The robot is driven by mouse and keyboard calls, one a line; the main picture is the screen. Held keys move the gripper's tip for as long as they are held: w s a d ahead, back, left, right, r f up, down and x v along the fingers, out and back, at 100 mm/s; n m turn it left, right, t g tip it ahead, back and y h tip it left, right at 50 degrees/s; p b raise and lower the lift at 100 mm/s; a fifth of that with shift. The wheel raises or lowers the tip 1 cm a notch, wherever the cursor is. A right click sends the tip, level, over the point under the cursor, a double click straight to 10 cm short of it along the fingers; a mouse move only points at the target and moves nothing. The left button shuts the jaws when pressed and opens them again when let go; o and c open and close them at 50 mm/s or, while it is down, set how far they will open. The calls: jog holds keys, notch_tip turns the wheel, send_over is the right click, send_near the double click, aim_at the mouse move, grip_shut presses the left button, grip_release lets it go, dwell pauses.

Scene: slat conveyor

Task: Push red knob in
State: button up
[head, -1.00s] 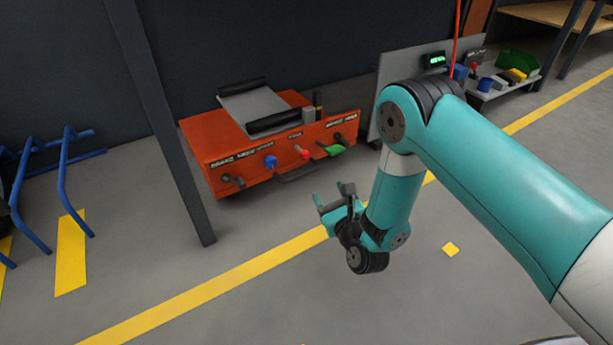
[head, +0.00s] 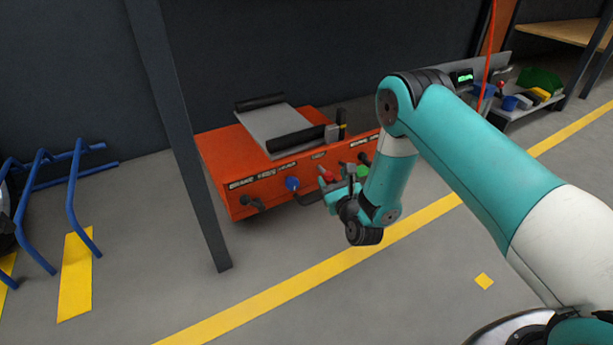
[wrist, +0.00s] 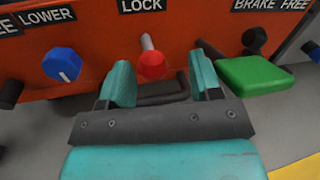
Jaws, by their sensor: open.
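The red knob (wrist: 152,66) is on a pale shaft that sticks out of the orange panel, under the "LOCK" label. In the head view the red knob (head: 325,174) shows just above and left of my gripper (head: 336,193). In the wrist view my gripper (wrist: 162,80) is open with nothing held. Its two teal fingers point at the panel, and the knob appears between them, nearer the left finger. I cannot tell whether the knob is between the fingertips or still beyond them. No contact shows.
A blue knob (wrist: 62,64) is left of the red one, and a green pedal (wrist: 254,77) is to the right. A black handle bar (wrist: 160,91) runs below the knob. A dark post (head: 180,130) stands left of the orange unit (head: 225,155).

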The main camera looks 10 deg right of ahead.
aim_at(325, 172)
jog(key=shift+w, duration=0.5)
jog(key=shift+a, duration=0.5)
grip_shut()
jog(key=shift+w+a+r+p, duration=0.15)
jog(key=shift+w+p, duration=0.45)
jog(key=shift+p, duration=0.3)
jog(key=shift+w+a+p, duration=0.2)
jog(key=shift+w+p, duration=0.25)
jog(key=shift+w, duration=0.05)
grip_release()
